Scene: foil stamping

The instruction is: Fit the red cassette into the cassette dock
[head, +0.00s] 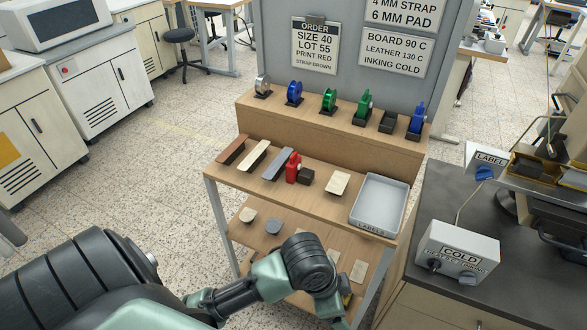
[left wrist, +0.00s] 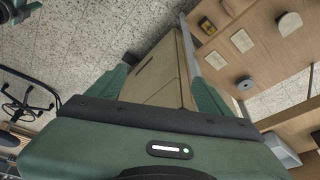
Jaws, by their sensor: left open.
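The red cassette (head: 292,167) stands on the middle shelf of the wooden rack, close beside a small dark block (head: 306,176). An empty dark holder (head: 388,122) sits on the top ledge between a green cassette (head: 363,108) and a blue cassette (head: 416,120); I cannot tell whether it or the dark block is the cassette dock. My left gripper is open and empty in the left wrist view (left wrist: 163,70). In the head view its arm reaches in front of the rack's lower shelf, well below the red cassette. My right gripper is not in view.
A grey labels tray (head: 378,204) is at the middle shelf's right end. Strips (head: 253,156) lie left of the cassette. Silver, blue and green reels (head: 329,101) line the top ledge. A bench with a COLD control box (head: 458,250) stands to the right. Open floor lies left.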

